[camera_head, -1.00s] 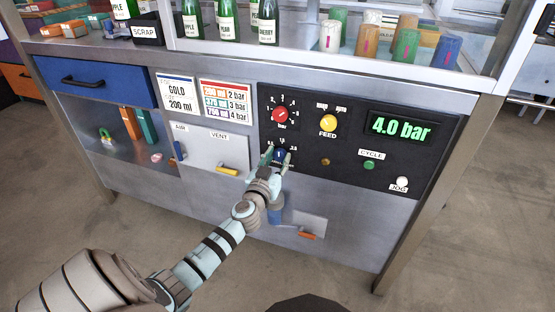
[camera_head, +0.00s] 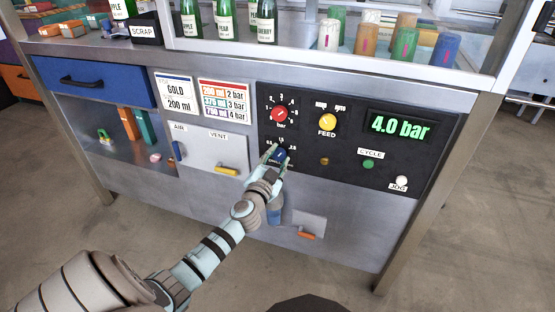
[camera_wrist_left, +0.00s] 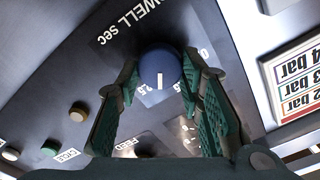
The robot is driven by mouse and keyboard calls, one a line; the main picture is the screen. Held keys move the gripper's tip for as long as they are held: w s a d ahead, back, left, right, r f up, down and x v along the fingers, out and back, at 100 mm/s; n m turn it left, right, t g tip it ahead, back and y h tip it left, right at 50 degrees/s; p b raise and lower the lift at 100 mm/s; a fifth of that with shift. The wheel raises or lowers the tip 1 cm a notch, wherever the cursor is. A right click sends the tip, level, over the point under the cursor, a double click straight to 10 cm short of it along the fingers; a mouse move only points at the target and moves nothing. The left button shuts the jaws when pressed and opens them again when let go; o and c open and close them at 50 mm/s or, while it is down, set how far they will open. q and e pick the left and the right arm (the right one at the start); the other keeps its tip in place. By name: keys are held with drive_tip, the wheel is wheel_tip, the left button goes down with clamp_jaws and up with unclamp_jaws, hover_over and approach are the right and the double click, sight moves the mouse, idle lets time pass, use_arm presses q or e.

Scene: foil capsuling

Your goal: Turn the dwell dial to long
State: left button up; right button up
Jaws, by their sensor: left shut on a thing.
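The dwell dial is a round blue knob (camera_head: 281,155) on the black panel, below the red bar dial. It also shows in the left wrist view (camera_wrist_left: 161,72), with a short white mark pointing down in that picture. The lettering "DWELL sec" and scale numbers are printed around it. My left gripper (camera_head: 276,153) is at the knob, shut on it, with one green finger on each side; its fingers also show in the left wrist view (camera_wrist_left: 160,82). The fingers hide part of the scale. My right gripper is not in view.
The red bar dial (camera_head: 280,114) and yellow feed dial (camera_head: 328,122) sit close above. The display (camera_head: 400,126) reads 4.0 bar. A green cycle button (camera_head: 369,164) and a white jog button (camera_head: 402,181) are to the right.

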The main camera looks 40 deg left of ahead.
use_arm(q)
drive_tip(key=m, duration=0.3)
drive_tip(key=shift+m, duration=1)
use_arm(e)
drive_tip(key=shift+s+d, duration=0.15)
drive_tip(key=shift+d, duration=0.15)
use_arm(q)
drive_tip(key=shift+w, duration=0.1)
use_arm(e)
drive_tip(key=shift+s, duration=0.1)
use_arm(q)
drive_tip(key=o, duration=1.1)
drive_tip(key=shift+d, duration=0.1)
drive_tip(key=shift+o, duration=0.2)
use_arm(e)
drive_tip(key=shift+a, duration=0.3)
